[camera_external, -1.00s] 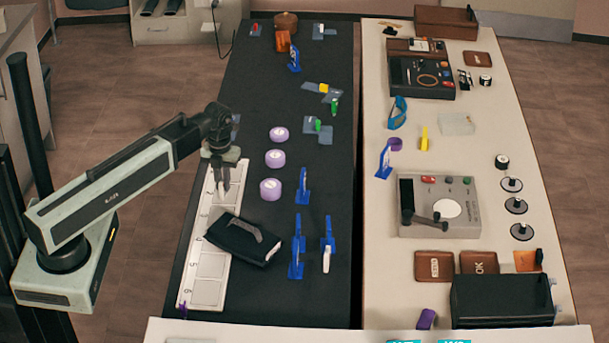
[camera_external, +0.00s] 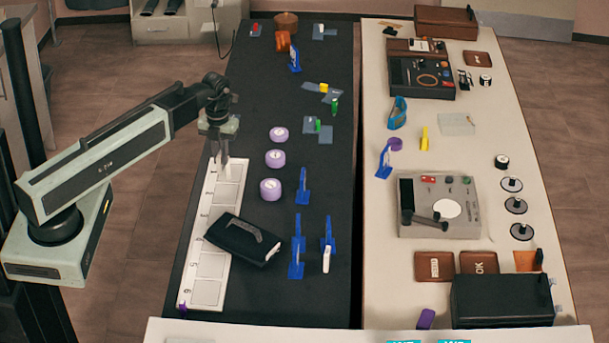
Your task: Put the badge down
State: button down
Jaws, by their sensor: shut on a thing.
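My gripper (camera_external: 223,168) points down over the top end of the white numbered strip (camera_external: 208,262), near its first boxes. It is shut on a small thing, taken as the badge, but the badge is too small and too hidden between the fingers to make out. I cannot tell whether it touches the strip.
Purple rolls (camera_external: 270,189) and blue stands (camera_external: 302,190) are to the right on the dark mat (camera_external: 270,80). A pale table (camera_external: 480,130) with devices stands further right.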

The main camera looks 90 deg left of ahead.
jog(key=shift+w, duration=0.15)
jog(key=w+d+n, duration=0.2)
jog(key=w+d, duration=1.6)
jog(key=w, duration=0.3)
jog(key=w+d+f+b, duration=0.1)
jog(key=w+d, duration=0.5)
jog(key=d, duration=0.5)
jog(key=w+d+f+b, duration=0.2)
jog(key=w+d, duration=0.4)
jog(key=d, duration=0.6)
jog(key=shift+d, duration=0.25)
jog(key=shift+w, duration=0.15)
jog(key=w, duration=0.5)
jog(key=w+a+f+b, duration=0.1)
jog(key=w, duration=0.4)
jog(key=w+b, duration=0.1)
jog(key=w, duration=0.4)
jog(key=shift+w+a+f, duration=0.1)
jog(key=shift+a+f, duration=0.1)
jog(key=shift+f, duration=0.05)
